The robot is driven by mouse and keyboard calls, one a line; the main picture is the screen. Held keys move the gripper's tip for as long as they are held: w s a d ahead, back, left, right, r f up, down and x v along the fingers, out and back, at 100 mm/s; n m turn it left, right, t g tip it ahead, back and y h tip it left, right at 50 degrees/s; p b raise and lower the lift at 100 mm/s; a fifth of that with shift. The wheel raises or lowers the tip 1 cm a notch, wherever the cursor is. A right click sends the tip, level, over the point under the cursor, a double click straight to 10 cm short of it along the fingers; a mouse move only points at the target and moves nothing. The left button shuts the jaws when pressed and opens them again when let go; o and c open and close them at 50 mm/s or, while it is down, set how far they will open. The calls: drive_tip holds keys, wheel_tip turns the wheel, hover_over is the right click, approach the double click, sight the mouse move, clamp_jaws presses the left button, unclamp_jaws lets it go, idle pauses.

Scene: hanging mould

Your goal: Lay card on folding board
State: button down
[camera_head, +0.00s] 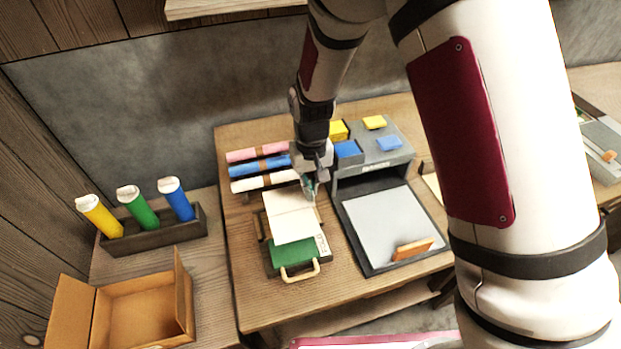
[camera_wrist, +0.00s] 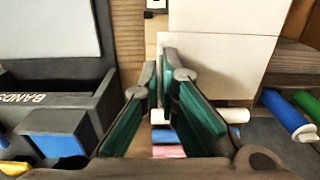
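The card (camera_head: 290,214) is a cream sheet with a crease or step across it. It lies over the upper part of the folding board (camera_head: 293,252), which shows green along its front beside a pale handle. The card also fills the upper right of the wrist view (camera_wrist: 225,75). My gripper (camera_head: 311,187) is low at the card's back right edge. In the wrist view my gripper (camera_wrist: 158,68) has a narrow gap between its fingers, and the right finger overlaps the card's edge. Contact with the card is unclear.
A grey tray (camera_head: 385,226) with an orange-brown block stands right of the board, with a grey organiser (camera_head: 372,165) behind it. Pink, blue and white rolls (camera_head: 262,181) lie behind the card. An open cardboard box (camera_head: 140,305) and a rack of coloured tubes (camera_head: 155,235) are at left.

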drive_tip(key=shift+w+f+b, duration=0.1)
drive_tip(key=shift+f+b, duration=0.85)
drive_tip(key=shift+f, duration=1.45)
drive_tip(key=shift+f+b, duration=0.35)
drive_tip(key=shift+f, duration=0.75)
drive_tip(key=shift+f, duration=0.95)
drive_tip(key=c, duration=1.7)
unclamp_jaws()
drive_tip(key=shift+r, duration=0.1)
wheel_tip(320, 180, up, 12)
drive_tip(key=shift+f, duration=0.1)
